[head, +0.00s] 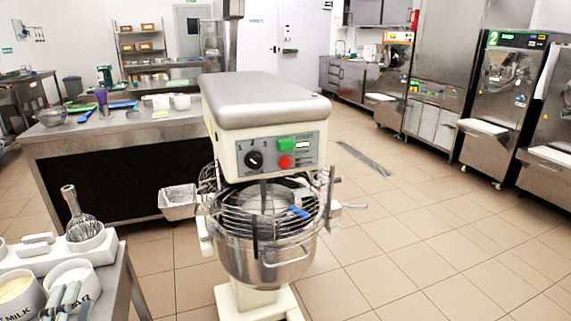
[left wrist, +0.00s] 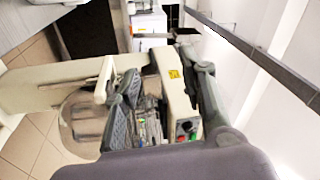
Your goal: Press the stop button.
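In the head view the stand mixer (head: 265,105) has a grey top cover and a cream body. Its front panel (head: 312,152) carries a red round button (head: 285,162), a green button (head: 286,144) just above it and a black knob (head: 254,160) to the left. Nothing covers the red button. My left gripper (left wrist: 150,65) shows in the left wrist view with its dark fingers spread and no held object visible between them. I cannot clearly make it out in the head view. Its distance from the red button cannot be told. My right gripper is not in view.
A wire guard and steel bowl (head: 265,262) sit below the panel. A steel worktable (head: 120,137) stands behind at left. A corner table (head: 118,285) at lower left holds containers and a whisk (head: 82,222). Batch freezers (head: 500,100) line the right, with open tiled floor between.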

